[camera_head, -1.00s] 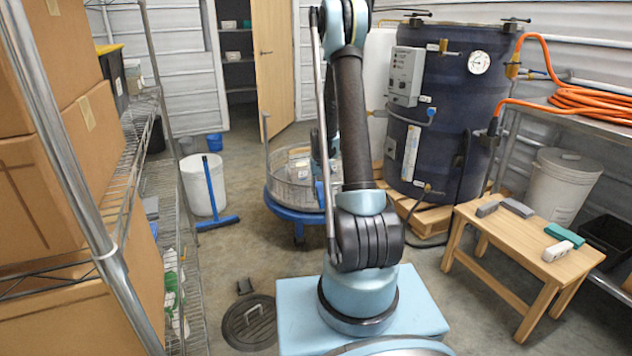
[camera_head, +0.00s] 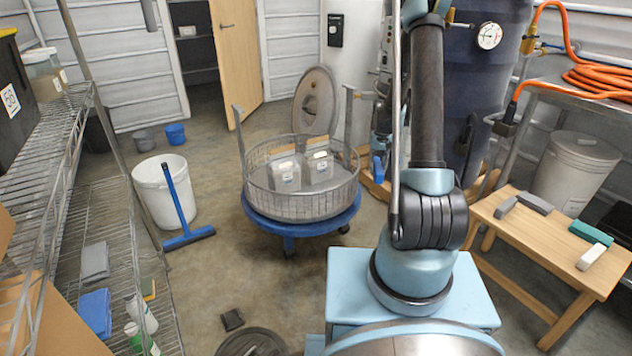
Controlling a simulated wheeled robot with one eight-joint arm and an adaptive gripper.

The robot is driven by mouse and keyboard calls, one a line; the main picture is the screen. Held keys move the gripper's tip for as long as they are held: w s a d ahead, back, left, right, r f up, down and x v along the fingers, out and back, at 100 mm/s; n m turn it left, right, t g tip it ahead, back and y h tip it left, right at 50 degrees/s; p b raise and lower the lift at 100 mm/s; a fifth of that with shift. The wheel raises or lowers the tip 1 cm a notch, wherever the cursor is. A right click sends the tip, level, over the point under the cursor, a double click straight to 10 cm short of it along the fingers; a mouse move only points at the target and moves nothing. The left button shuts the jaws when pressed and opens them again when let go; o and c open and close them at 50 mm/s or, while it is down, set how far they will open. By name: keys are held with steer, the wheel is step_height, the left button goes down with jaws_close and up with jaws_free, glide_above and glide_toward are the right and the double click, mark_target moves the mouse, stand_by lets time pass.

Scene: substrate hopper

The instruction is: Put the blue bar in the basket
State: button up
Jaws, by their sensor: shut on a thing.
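The basket (camera_head: 258,193) is a round wire basket on a blue wheeled dolly, left of my arm in the head view. It holds two pale, labelled packages. My gripper (camera_head: 378,152) is beyond my arm's upright link, just right of the basket, and partly hidden by that link. It is shut on the blue bar (camera_head: 377,168), which shows as a small blue piece hanging down beside the basket's right rim. The bar appears to be outside the basket, though its exact height and distance are hard to tell.
A wooden bench (camera_head: 545,240) at right bears several grey, teal and white bars. A white bucket (camera_head: 165,190) with a blue squeegee (camera_head: 178,205) stands left of the basket. A wire shelf (camera_head: 115,215) lines the left.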

steer(key=shift+w, duration=0.15)
steer(key=shift+d, duration=0.15)
steer(key=shift+w, duration=0.1)
steer(key=w+a+m, duration=0.1)
steer(key=w+a, duration=0.1)
steer(key=a, duration=0.1)
steer(key=w+a+f+m, duration=0.1)
steer(key=w+a+m, duration=0.1)
steer(key=a, duration=0.2)
steer(key=w+a+f+m, duration=0.1)
steer(key=w+a, duration=0.1)
steer(key=a, duration=0.1)
steer(key=shift+w+a+f+m, duration=0.1)
steer(key=shift+w+a+m, duration=0.1)
steer(key=shift+a+m, duration=0.15)
steer(key=w+a+f+m, duration=0.1)
steer(key=w+a+m, duration=0.1)
steer(key=a, duration=0.4)
steer(key=w+a+f+m, duration=0.2)
steer(key=a+m, duration=0.1)
steer(key=a, duration=0.3)
steer(key=shift+m, duration=0.75)
steer(key=shift+w+a+f, duration=0.1)
steer(key=shift+a+f, duration=0.6)
steer(key=shift+f, duration=2.2)
steer(key=shift+w+a+f, duration=0.1)
steer(key=shift+a+f, duration=0.65)
steer(key=shift+f, duration=2.1)
steer(key=shift+a+f, duration=0.7)
steer(key=shift+f, duration=2.2)
